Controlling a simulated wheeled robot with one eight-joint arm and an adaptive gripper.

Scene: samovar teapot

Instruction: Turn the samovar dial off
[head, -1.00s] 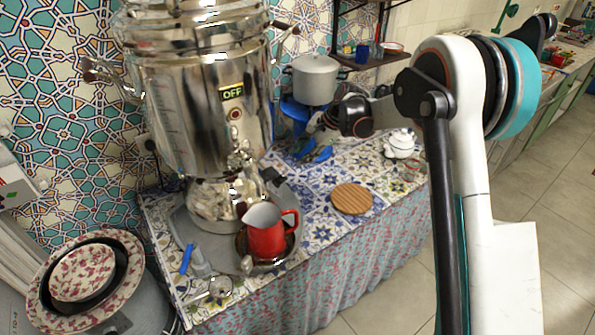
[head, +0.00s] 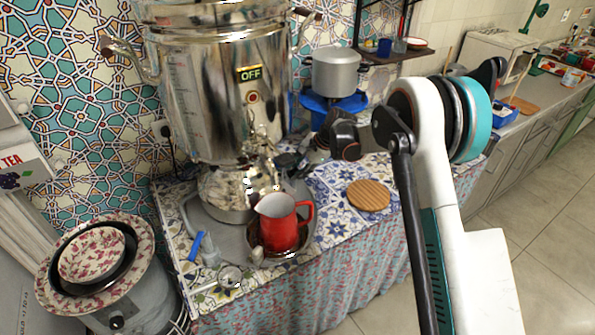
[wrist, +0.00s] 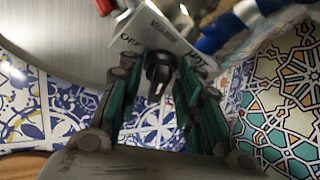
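The large silver samovar (head: 215,95) stands on the tiled counter in the head view, with a lit sign reading OFF on its front. In the wrist view, a black dial (wrist: 160,70) sits in front of a white label (wrist: 155,32) with OFF and WARM lettering. My gripper (wrist: 155,75) has its two green-sided fingers apart, one on either side of the dial. I cannot tell whether they touch it. In the head view my gripper (head: 308,158) is low by the samovar's right side, partly hidden by my wrist, and the dial is not clearly visible there.
A red pitcher (head: 280,225) stands in front of the samovar, beside my gripper. A grey pot (head: 335,72) on a blue stand is behind. A round wooden board (head: 369,195) lies to the right. Patterned bowls (head: 92,255) are at the lower left.

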